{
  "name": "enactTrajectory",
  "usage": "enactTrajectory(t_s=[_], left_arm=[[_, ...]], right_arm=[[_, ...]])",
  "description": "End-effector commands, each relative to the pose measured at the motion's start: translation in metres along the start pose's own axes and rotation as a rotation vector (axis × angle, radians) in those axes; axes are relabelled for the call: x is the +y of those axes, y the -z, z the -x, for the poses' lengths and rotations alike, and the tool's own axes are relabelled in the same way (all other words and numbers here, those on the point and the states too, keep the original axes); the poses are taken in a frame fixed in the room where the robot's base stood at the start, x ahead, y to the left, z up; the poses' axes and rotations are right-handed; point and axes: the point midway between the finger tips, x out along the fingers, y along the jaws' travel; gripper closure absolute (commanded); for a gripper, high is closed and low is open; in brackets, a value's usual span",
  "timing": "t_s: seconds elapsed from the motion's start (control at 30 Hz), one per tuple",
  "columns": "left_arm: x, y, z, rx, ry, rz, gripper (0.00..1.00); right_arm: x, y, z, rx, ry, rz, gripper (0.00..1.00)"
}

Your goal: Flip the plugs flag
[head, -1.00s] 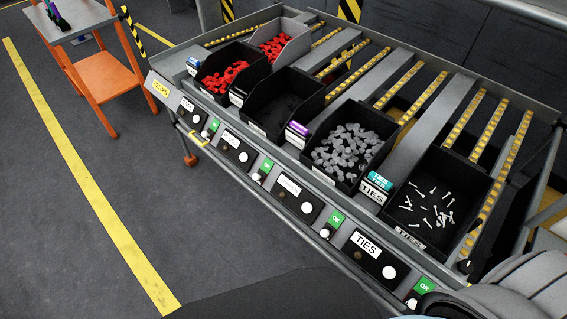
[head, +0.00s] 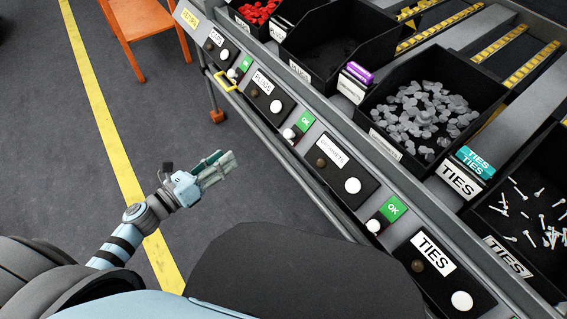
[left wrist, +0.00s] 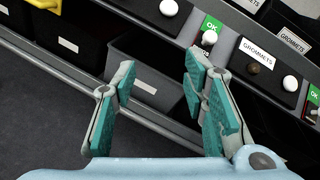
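The PLUGS panel (head: 268,91) is on the sloped front rail in the head view, with a white knob. A green OK flag (head: 306,121) with a white round knob (head: 289,133) sits between the PLUGS and GROMMETS panels. In the left wrist view, the OK flag (left wrist: 211,25) left of the GROMMETS label (left wrist: 258,50) is above the fingers. My left gripper (head: 222,168) is open and empty, in front of the rail and apart from it; its teal-padded fingers (left wrist: 158,85) are spread. My right gripper is not in view.
Other OK flags stand by the CAPS (head: 246,64) and TIES panels (head: 393,208). Behind the rail are an empty black PLUGS bin (head: 318,48), a grommets bin (head: 381,92) and a ties bin (head: 482,216). Open floor (head: 60,140) lies left.

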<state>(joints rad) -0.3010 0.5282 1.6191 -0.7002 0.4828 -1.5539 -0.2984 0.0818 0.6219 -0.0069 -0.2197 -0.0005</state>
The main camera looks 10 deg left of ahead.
Motion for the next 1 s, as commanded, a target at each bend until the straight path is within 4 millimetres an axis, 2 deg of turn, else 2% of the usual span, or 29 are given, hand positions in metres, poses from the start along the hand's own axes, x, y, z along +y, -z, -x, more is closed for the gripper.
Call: enactTrajectory(t_s=[0.03,0.1,0.2,0.27,0.43,0.6,0.7,0.83,1.0], left_arm=[[-0.015,0.009,-0.005,-0.005,0.098,-0.181,0.60],[-0.039,0.004,-0.007,-0.015,0.191,-0.367,0.60],[-0.054,-0.003,-0.014,-0.027,0.236,-0.459,0.60],[-0.058,-0.006,-0.023,-0.030,0.236,-0.460,0.60],[-0.069,-0.009,-0.068,-0.032,0.231,-0.451,0.60],[-0.078,-0.005,-0.115,-0.029,0.229,-0.449,0.60],[-0.081,-0.003,-0.132,-0.027,0.228,-0.449,0.60],[-0.084,-0.002,-0.143,-0.025,0.228,-0.450,0.60],[-0.084,-0.002,-0.146,-0.024,0.228,-0.449,0.60]], right_arm=[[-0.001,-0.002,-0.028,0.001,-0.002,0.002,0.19],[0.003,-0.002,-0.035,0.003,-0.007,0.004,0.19],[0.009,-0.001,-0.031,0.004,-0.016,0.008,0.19],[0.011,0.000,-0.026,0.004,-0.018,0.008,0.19],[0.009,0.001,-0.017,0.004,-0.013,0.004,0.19],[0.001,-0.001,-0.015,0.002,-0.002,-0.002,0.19],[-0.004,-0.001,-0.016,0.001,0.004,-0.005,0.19],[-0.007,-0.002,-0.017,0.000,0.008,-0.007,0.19],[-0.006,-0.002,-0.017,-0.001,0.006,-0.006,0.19]])
